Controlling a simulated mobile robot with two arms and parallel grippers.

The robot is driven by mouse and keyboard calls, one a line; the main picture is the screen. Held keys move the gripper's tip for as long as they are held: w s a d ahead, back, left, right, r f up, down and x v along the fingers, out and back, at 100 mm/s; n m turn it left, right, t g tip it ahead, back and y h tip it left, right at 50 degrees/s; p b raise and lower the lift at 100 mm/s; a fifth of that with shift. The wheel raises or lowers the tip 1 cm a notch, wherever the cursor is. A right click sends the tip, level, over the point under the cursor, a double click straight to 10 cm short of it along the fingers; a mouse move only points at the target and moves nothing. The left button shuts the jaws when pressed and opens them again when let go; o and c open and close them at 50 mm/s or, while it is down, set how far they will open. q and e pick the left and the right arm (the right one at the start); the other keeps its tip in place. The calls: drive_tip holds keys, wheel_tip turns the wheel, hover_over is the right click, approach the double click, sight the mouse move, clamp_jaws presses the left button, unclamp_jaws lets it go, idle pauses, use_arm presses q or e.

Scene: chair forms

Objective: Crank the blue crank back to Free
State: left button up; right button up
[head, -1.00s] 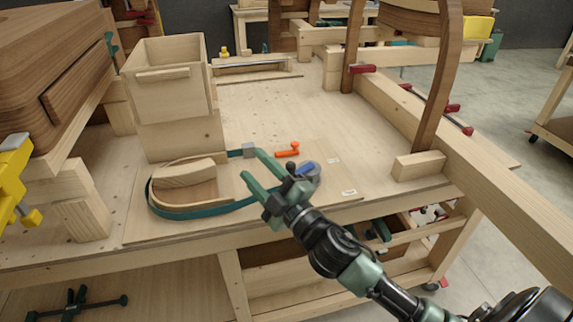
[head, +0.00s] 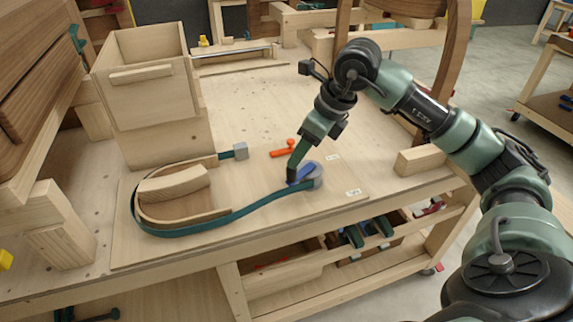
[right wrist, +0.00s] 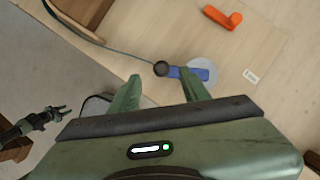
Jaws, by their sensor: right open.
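The blue crank (head: 301,173) sits on a round grey hub (head: 315,178) near the board's front edge. In the right wrist view the crank (right wrist: 200,73) shows a dark round knob (right wrist: 161,68) at its left end. My right gripper (head: 294,172) reaches down over the crank. In the right wrist view its fingers (right wrist: 160,88) are apart, with the knob just beyond the gap between their tips; I cannot tell whether they touch it. Two small white labels (head: 353,191) lie right of the hub, too small to read.
A teal strap (head: 235,217) runs from the hub around curved wooden forms (head: 175,184) to a grey block (head: 240,151). An orange handle (head: 283,150) lies just behind the crank. A wooden box (head: 150,85) stands at the left. The board behind the crank is mostly clear.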

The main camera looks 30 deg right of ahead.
sight(303, 171)
drive_tip(key=p+x, duration=0.1)
drive_tip(key=x, duration=0.6)
drive_tip(key=shift+d+f+p, duration=0.15)
drive_tip(key=shift+f+p, duration=0.2)
drive_tip(key=shift+p, duration=0.05)
clamp_jaws()
drive_tip(key=shift+r, duration=0.1)
idle(1.0)
